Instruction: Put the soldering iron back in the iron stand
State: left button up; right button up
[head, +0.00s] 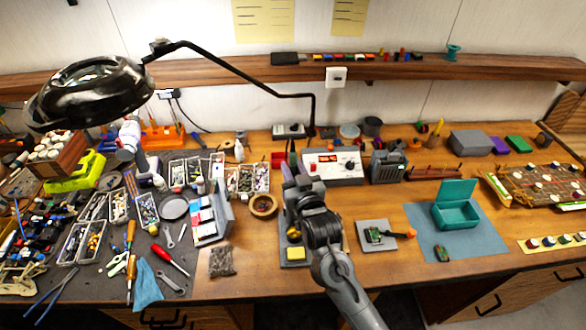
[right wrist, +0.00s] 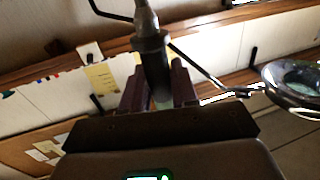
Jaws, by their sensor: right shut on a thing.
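My right gripper (head: 294,172) is raised over the middle of the bench, with its fingers pointing up and away in the head view. It is shut on the soldering iron (head: 292,154). In the right wrist view, the iron's dark grip and grey body (right wrist: 148,25) stand between the two dark fingers of the gripper (right wrist: 157,85). The iron's tip cannot be made out. The iron stand (head: 287,258) is a grey base with a yellow sponge, below and nearer than the gripper, partly hidden by my right wrist.
A white soldering station (head: 345,178) stands behind the gripper, with a grey boxy device (head: 388,163) to its right. A magnifier lamp (head: 90,95) hangs at left. A small grey mat (head: 377,247) with a circuit board and a teal box (head: 456,214) lie right. Tools crowd the left.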

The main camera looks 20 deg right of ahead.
jog(key=shift+f, duration=0.15)
jog(key=shift+f+b, duration=0.7)
jog(key=shift+f, duration=0.45)
jog(key=shift+f+b, duration=0.5)
jog(key=shift+f, duration=0.45)
jog(key=shift+f+b, duration=0.55)
jog(key=shift+f, duration=0.45)
jog(key=shift+f+b, duration=0.5)
jog(key=shift+f, duration=0.7)
jog(key=o, duration=1.1)
jog(key=shift+c, duration=0.2)
jog(key=shift+o, duration=0.4)
